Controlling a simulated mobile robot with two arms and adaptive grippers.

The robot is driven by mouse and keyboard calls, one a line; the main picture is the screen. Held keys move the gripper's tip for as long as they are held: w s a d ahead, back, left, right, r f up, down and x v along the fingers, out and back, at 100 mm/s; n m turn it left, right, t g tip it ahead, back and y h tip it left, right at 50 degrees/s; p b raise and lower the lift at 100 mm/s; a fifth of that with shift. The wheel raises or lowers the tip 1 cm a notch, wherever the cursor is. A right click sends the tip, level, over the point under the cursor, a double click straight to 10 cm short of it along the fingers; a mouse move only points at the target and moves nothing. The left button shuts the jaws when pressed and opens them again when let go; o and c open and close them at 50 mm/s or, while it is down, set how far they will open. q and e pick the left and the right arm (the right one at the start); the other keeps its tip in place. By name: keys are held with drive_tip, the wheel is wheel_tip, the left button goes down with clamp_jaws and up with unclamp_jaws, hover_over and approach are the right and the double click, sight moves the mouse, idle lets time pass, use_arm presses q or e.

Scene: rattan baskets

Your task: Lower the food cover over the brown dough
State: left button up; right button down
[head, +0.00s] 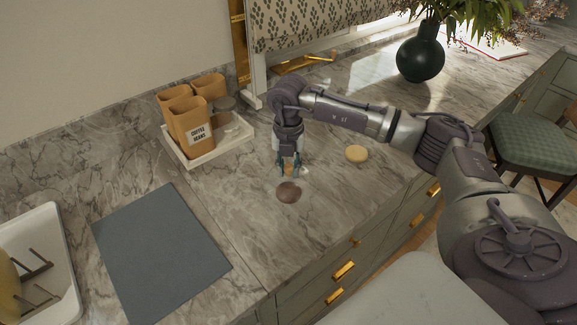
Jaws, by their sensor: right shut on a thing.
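The brown dough (289,192) is a small, flat, round piece on the marble counter. My right gripper (289,171) points down just behind and above it in the picture. Its fingers are shut on the food cover, which barely shows; only a small tan spot and faint bright glints are visible at the fingertips. I cannot make out the cover's rim or whether it touches the counter. My left gripper is not in view.
A pale round dough (356,153) lies to the right of my right gripper. A grey mat (161,254) lies front left. A dark green vase (420,52) stands at the back. The counter edge is in front.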

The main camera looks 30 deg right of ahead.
drive_tip(key=c, duration=0.9)
unclamp_jaws()
drive_tip(key=shift+o, duration=0.2)
wheel_tip(320, 180, up, 12)
